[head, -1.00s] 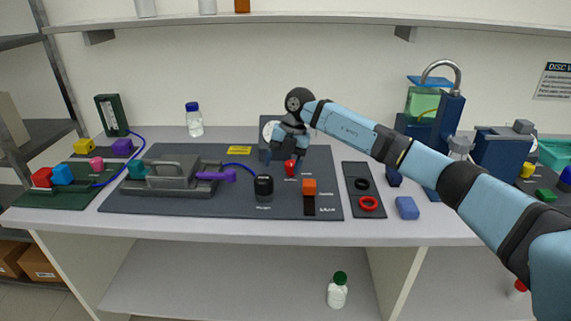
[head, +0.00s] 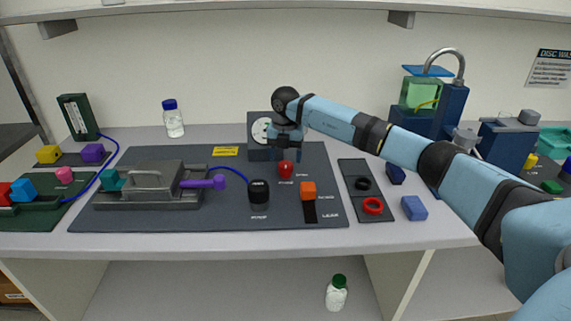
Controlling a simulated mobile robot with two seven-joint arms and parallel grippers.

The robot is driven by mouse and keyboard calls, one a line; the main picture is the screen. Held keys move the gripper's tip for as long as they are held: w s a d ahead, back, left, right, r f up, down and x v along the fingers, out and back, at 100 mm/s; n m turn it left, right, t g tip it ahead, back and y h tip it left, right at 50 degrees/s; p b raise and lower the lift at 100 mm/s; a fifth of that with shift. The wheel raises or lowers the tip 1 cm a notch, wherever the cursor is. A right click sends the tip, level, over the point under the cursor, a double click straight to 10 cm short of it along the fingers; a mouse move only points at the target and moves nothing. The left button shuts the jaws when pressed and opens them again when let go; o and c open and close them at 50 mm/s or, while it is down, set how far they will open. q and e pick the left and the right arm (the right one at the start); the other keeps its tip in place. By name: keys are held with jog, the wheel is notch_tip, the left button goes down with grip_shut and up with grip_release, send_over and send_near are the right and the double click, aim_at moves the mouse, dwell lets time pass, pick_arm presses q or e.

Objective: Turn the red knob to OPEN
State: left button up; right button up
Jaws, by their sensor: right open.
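The red knob (head: 285,169) stands on the dark rig mat (head: 150,219), right of its middle, in the head view. A label beside it is too small to read. My right gripper (head: 286,153) points down just above and behind the red knob, close to it. It is open and holds nothing; whether its fingers touch the knob cannot be told. My left gripper is not in view.
A black knob (head: 259,192) and an orange block (head: 308,191) stand in front of the red knob. A gauge (head: 260,130) is behind my gripper. A clamp with a purple handle (head: 203,183) lies left. A tray with rings (head: 367,217) is right.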

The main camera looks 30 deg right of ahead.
aim_at(286, 164)
jog(key=shift+f, duration=1.6)
jog(key=c, duration=0.9)
